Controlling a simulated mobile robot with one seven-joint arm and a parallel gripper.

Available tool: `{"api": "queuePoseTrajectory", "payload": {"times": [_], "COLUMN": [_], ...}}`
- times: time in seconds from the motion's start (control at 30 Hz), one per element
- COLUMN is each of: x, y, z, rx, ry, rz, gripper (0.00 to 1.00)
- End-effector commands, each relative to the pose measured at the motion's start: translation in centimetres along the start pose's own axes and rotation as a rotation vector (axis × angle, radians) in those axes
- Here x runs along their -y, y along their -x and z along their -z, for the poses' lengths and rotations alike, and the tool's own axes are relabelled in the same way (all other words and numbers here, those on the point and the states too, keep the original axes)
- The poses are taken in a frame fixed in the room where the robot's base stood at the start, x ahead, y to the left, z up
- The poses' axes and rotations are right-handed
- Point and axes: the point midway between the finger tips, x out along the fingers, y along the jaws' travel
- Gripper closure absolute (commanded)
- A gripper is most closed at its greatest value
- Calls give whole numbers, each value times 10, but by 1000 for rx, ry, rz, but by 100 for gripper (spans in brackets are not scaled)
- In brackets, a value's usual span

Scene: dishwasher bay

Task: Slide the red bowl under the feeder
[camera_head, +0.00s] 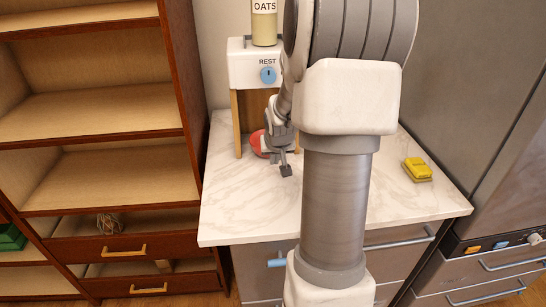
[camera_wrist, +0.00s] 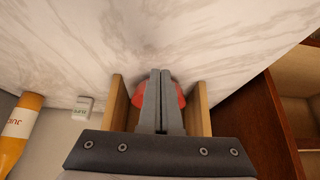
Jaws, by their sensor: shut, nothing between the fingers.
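The red bowl (camera_head: 257,144) is on the marble counter at the foot of the feeder, partly hidden by my gripper in the head view. In the wrist view the bowl (camera_wrist: 181,97) shows on both sides of my fingers, between two wooden legs. The feeder (camera_head: 243,68) is a white box marked REST with a blue knob, on wooden legs; my arm hides its right part. My gripper (camera_head: 286,169) is shut and empty, low over the counter in front of the bowl. Its closed fingers also show in the wrist view (camera_wrist: 160,75). I cannot tell whether they touch the bowl.
An OATS container (camera_head: 264,24) stands on the feeder. A yellow sponge-like block (camera_head: 416,169) lies at the counter's right. A wooden shelf unit (camera_head: 182,100) borders the left side. A juice bottle (camera_wrist: 20,128) shows in the wrist view. The front left counter is clear.

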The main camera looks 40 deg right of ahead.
Motion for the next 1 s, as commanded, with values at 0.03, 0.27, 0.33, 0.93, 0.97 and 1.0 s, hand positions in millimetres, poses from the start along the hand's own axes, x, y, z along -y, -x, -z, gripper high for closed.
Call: {"api": "queuePoseTrajectory", "payload": {"times": [0.03,0.27,0.33,0.93,0.97,1.0], "x": [1,1,0,0,0,0], "y": [-13,-56,-63,-79,-79,-79], "z": [-2,-2,4,35,35,34], "rx": [3,3,-1,0,0,0], "ry": [2,2,0,0,0,0], "rz": [1,1,0,0,0,0], "gripper": [100,100,100,100,100,100]}}
